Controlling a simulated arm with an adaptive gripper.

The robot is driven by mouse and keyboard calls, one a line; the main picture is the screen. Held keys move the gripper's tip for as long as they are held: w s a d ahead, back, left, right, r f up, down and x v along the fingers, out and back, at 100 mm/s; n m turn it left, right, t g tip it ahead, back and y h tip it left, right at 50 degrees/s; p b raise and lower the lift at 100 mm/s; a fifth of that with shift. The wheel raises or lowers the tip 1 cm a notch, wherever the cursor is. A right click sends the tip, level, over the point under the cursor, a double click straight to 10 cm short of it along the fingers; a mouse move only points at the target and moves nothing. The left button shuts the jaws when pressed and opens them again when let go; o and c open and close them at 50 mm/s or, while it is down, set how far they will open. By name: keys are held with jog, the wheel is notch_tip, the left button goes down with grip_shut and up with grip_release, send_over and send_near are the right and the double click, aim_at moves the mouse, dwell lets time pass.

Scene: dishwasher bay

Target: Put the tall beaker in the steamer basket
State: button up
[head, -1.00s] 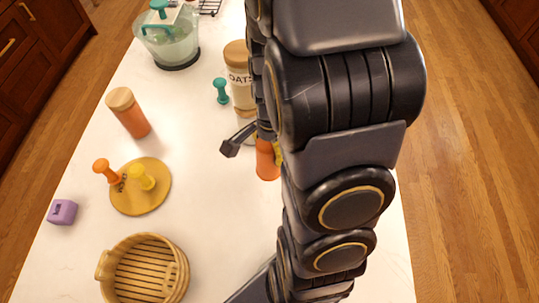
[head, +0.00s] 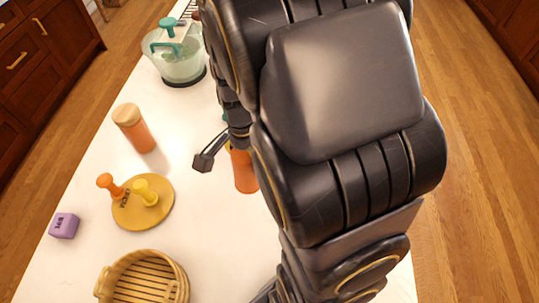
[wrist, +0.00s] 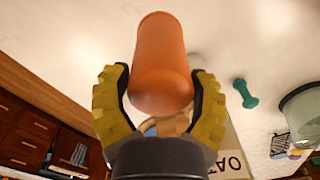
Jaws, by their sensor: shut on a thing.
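The tall beaker is a plain orange, slightly tapered cylinder (head: 243,172), partly hidden by my arm in the head view. In the wrist view the beaker (wrist: 160,55) sits between both yellow-and-black fingers of my gripper (wrist: 161,82), which is shut on it. In the head view one dark finger of my gripper (head: 226,152) sticks out to the left of the beaker. I cannot tell how high the beaker is above the counter. The steamer basket (head: 181,268), round, tan and slatted, stands at the bottom left of the head view, in front and left of the beaker.
A yellow round board (head: 160,212) with an orange and a yellow peg lies behind the basket. An orange jar with a wooden lid (head: 135,130), a purple block (head: 64,225) and a teal-handled bowl (head: 180,65) stand around. The wrist view shows an oats container (wrist: 230,160) and teal peg (wrist: 244,93).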

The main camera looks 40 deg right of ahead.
jog(key=w+a+r+n, duration=0.1)
jog(key=a+r+n, duration=0.15)
jog(key=a, duration=0.55)
jog(key=w+a+r+n, duration=0.1)
jog(key=w+a+n, duration=0.1)
jog(key=a+n, duration=0.35)
jog(key=s+a+r+n, duration=0.2)
jog(key=s+a+n, duration=0.15)
jog(key=a, duration=0.55)
jog(key=s+a+r+n, duration=0.1)
jog(key=s+a+n, duration=0.25)
jog(key=a, duration=0.55)
notch_tip(320, 180, down, 13)
jog(key=m, duration=0.1)
jog(key=shift+d, duration=0.2)
jog(key=o, duration=1.2)
